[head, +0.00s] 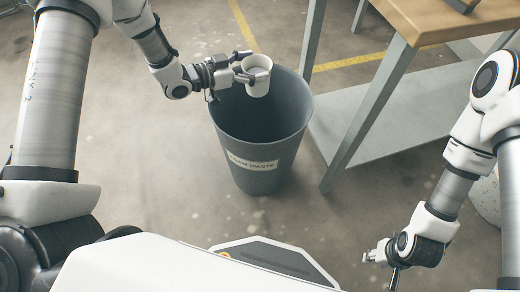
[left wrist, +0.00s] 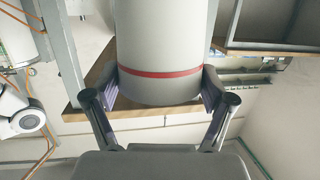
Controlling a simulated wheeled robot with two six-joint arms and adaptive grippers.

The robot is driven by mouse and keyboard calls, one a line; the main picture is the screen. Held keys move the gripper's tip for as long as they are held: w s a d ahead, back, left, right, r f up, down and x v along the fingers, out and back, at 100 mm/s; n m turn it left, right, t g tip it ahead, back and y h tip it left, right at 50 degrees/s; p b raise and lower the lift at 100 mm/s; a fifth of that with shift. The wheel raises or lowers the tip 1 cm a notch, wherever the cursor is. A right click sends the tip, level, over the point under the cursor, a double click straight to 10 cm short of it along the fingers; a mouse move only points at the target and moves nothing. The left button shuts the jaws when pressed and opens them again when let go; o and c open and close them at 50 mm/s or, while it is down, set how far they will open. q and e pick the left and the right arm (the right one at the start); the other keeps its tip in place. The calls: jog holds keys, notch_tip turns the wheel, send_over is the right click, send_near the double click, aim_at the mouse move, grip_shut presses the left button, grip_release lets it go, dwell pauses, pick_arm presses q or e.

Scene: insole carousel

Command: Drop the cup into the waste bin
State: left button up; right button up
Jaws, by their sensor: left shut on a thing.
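In the left wrist view the cup (left wrist: 160,50) fills the upper middle, pale with a red band, between the two fingers (left wrist: 160,92). The bin stands on the floor with a white label on its front. My right gripper (head: 378,256) is low at the right, away from the bin; its finger opening is too small to tell.
A workbench with a wooden top (head: 440,18) and grey legs stands right of the bin, with a lower grey shelf (head: 385,115) close beside it. Yellow lines (head: 350,62) mark the floor behind. The floor left of the bin is clear.

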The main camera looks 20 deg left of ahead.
pick_arm(q)
jog(key=shift+f, duration=0.55)
jog(key=shift+r, duration=0.1)
pick_arm(e)
jog(key=shift+f, duration=0.4)
pick_arm(q)
jog(key=o, duration=0.8)
jog(key=v, duration=1.2)
jog(key=shift+r, duration=0.1)
